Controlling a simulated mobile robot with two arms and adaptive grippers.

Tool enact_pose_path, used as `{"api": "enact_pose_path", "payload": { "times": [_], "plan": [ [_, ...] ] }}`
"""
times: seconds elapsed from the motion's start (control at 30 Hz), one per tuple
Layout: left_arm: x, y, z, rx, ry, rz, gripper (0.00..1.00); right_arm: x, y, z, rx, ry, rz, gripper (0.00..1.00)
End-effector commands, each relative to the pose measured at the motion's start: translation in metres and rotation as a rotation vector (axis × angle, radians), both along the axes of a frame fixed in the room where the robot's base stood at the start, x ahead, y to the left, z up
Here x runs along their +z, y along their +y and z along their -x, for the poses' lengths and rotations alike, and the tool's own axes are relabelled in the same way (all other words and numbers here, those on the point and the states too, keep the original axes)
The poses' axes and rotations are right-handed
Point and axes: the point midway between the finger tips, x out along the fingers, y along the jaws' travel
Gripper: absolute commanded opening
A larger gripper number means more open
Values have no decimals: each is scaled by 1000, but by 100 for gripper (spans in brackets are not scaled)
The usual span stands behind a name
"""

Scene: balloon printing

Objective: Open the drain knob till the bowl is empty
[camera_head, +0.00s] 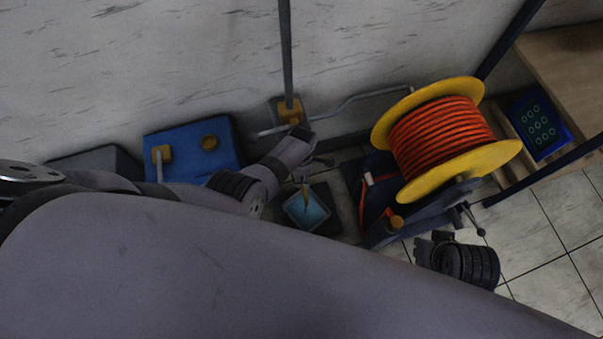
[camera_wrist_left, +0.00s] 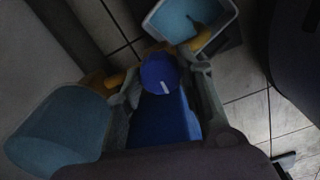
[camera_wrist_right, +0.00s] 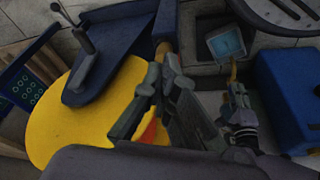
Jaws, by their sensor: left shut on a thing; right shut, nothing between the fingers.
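My left gripper (camera_wrist_left: 166,76) is shut on a round blue drain knob (camera_wrist_left: 159,73) with a white mark, seen between its fingers in the left wrist view. In the head view the left gripper (camera_head: 312,172) is by the wall and hides the knob. A square tray (camera_head: 307,208) with light-blue liquid stands on the floor below it and also shows in the left wrist view (camera_wrist_left: 184,22). A teal rounded vessel (camera_wrist_left: 58,128), perhaps the bowl, is at the left there; its fill level is unclear. My right gripper (camera_wrist_right: 158,78) is shut and empty.
A yellow spool (camera_head: 463,168) of orange cable stands on a dark blue stand (camera_head: 378,235) right of the tray. A blue box (camera_head: 190,145) is against the wall at left. A wooden shelf (camera_head: 570,62) is at the far right.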

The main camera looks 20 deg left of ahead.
Motion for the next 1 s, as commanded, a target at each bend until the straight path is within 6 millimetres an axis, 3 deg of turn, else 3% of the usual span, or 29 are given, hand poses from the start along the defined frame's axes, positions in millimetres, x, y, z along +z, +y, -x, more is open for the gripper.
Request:
{"api": "enact_pose_path", "payload": {
  "times": [0.57, 0.6, 0.87, 1.0],
  "plan": [
    [-1, 2, 1, 31, 4, -4, 6, 0, 0, 0, 0, 0, -1, 0],
    [-1, 2, 1, 30, 3, -3, 36, 0, 0, 0, 0, 0, -1, 0],
    [0, 1, 1, 30, 2, -2, 53, 0, 0, 0, 0, 1, -1, 0],
    [0, 1, 0, 30, 1, -2, 54, 0, 0, 0, 0, 1, -1, 0]
  ]
}}
